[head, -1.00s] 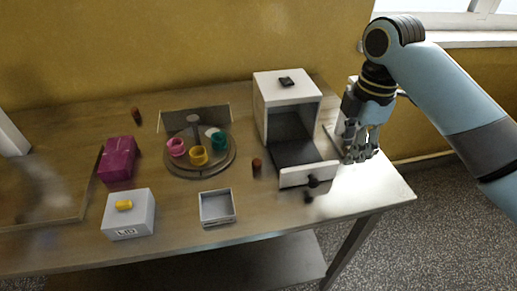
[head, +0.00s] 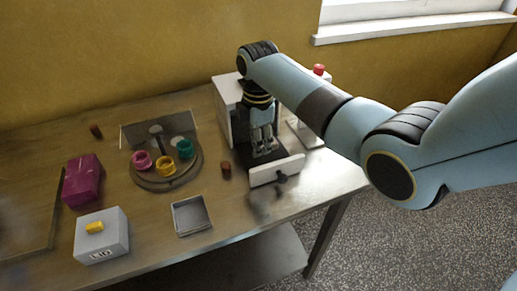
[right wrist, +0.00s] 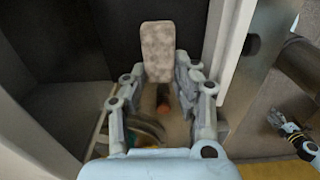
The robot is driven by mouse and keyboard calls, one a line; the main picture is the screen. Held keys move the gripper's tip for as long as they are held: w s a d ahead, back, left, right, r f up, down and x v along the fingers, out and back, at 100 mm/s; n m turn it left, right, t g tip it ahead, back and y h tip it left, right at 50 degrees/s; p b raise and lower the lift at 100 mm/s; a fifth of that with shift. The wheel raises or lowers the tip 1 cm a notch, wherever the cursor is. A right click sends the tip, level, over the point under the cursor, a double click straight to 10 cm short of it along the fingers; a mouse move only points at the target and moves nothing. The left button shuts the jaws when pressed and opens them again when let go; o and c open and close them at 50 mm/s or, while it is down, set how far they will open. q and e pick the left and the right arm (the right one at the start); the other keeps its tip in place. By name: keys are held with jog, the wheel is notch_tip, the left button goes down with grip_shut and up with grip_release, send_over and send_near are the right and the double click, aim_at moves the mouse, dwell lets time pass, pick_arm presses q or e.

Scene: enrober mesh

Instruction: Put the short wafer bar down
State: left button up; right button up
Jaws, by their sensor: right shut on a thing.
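The short wafer bar (right wrist: 157,50), pale and grainy, shows between my fingers in the right wrist view, its free end sticking out past the fingertips. My right gripper (head: 264,148) is shut on it and points down over the open drawer (head: 277,171) of the white cabinet (head: 228,98). The gripper also shows in the right wrist view (right wrist: 160,85), with dark inner walls close around it. In the head view the bar cannot be made out, and I cannot tell whether it touches the drawer floor.
A brown cylinder (head: 226,168) stands left of the drawer. Further left are a turntable (head: 148,184) with pink, yellow and teal rings, an open grey tray (head: 192,232), a lidded box (head: 101,250) and a magenta box (head: 83,181). A red button (head: 318,69) shows behind my arm.

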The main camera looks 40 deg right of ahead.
jog(key=shift+f, duration=1.35)
jog(key=shift+f, duration=0.1)
jog(key=o, duration=0.9)
jog(key=shift+c, duration=0.2)
jog(key=shift+r, duration=0.2)
notch_tip(320, 180, up, 12)
jog(key=shift+f, duration=0.1)
